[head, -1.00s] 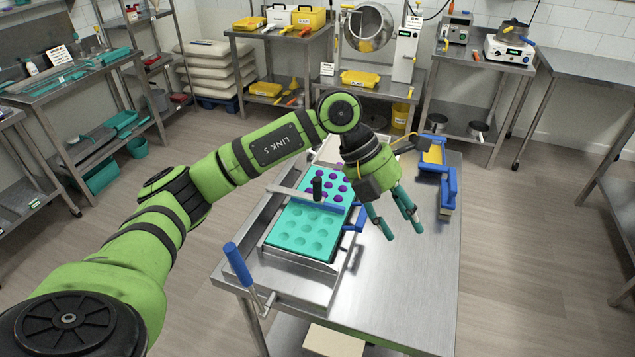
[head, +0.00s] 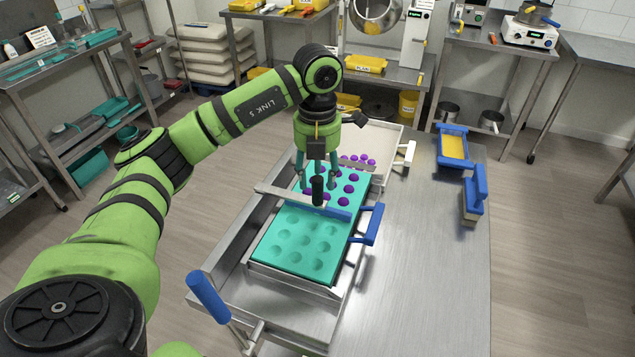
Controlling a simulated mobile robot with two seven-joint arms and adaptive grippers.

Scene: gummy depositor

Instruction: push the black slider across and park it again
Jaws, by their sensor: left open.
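The black slider knob (head: 318,190) stands upright on a bar with a blue edge (head: 331,210). The bar lies across the teal mould (head: 300,245), about midway along it. Cavities on the far side of the bar hold purple domes (head: 352,176); the cavities on the near side look empty. My left gripper (head: 316,179) points down over the far half of the mould, its teal fingers open and spread just behind the knob. The knob hides part of the fingers, and I cannot tell whether they touch it. My right gripper is not in view.
A blue-handled lever (head: 208,297) sticks up at the table's near left corner. Blue handle (head: 375,224) juts from the mould's right side. A pale tray (head: 388,143) lies behind. A blue tray (head: 453,147) and blue-handled brush (head: 474,196) lie right. The table's front right is clear.

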